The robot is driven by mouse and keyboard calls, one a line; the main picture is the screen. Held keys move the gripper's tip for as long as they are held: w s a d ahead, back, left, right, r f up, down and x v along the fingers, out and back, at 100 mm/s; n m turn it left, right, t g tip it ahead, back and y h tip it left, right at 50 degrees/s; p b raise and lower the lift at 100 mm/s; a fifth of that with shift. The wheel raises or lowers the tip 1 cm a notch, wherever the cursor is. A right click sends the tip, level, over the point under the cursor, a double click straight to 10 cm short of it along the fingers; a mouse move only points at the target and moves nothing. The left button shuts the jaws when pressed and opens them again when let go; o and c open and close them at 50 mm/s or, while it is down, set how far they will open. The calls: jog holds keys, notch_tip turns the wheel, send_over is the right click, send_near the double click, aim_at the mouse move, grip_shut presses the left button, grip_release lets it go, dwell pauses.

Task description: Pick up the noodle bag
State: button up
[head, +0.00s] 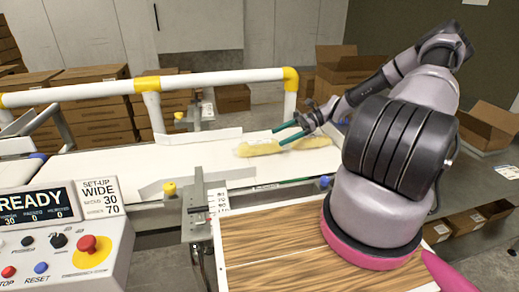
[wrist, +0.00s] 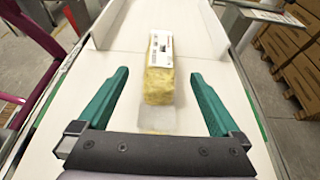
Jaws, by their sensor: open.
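The noodle bag (head: 258,149) is a long yellowish pack with clear ends, lying on the white conveyor belt in the head view. In the wrist view the noodle bag (wrist: 160,68) lies lengthwise away from me, with a white printed label on its far part. My gripper (head: 295,132) is over the belt at the bag's right end. In the wrist view my gripper (wrist: 158,82) is open, one green finger on each side of the bag's near end. Both fingers look apart from the bag. The exact height of the fingers above the belt is hard to tell.
White guide rails (head: 195,182) flank the belt (head: 110,165) further left. A white pipe frame (head: 215,79) with yellow joints stands behind it. A control panel (head: 60,240) is at front left, a wooden tabletop (head: 270,250) at front. Cardboard boxes (head: 100,115) stand behind.

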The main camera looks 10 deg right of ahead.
aim_at(263, 144)
jog(key=x, duration=0.8)
jog(key=shift+f, duration=0.15)
grip_shut()
jog(key=shift+w, duration=0.1)
